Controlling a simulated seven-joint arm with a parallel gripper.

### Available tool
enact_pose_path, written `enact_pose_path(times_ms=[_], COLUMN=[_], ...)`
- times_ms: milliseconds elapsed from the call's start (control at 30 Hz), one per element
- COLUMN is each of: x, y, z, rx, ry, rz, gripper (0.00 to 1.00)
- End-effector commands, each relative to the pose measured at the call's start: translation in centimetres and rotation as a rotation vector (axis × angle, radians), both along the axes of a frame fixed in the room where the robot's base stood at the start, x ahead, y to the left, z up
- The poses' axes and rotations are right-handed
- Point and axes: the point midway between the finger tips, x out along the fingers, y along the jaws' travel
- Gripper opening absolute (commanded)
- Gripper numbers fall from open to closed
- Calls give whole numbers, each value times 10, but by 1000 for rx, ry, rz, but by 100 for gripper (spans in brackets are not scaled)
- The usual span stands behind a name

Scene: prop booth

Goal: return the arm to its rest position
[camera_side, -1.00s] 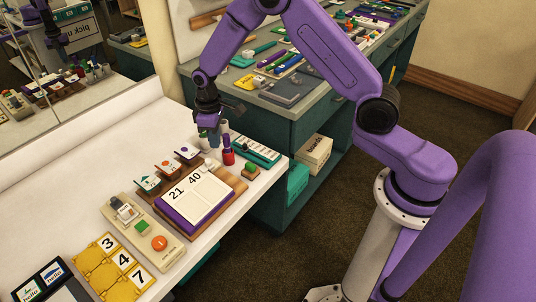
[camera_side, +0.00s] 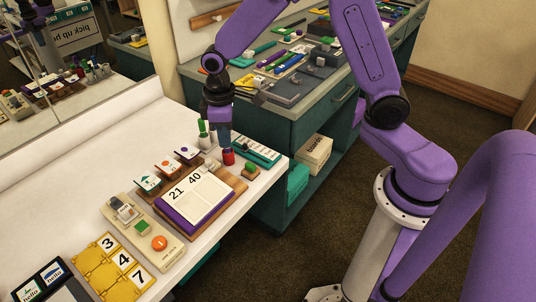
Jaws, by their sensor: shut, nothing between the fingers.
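My purple arm reaches in from the right and ends in a dark gripper (camera_side: 225,146) with blue-grey fingers pointing down. The fingers are shut and hold nothing. They hang over the back end of the white table (camera_side: 60,190), in front of or just above a small red cylinder (camera_side: 228,158). I cannot tell whether they touch it. A green-topped object (camera_side: 202,130) stands just left of the fingers.
A beige panel with an orange button (camera_side: 159,243) and yellow number tiles (camera_side: 105,265) lie nearer. A teal box (camera_side: 257,152) is right of the gripper. A cluttered green cabinet (camera_side: 300,110) stands behind.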

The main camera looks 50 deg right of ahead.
Motion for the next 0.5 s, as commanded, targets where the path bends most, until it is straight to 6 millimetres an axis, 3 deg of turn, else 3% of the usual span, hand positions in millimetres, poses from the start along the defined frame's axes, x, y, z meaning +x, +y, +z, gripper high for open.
enact_pose_path(times_ms=[267, 500], x=[-94, -175], y=[5, -14], z=[46, 69], rx=[8, 14], ry=[-9, -13], rz=[141, 258], gripper=[0, 0])
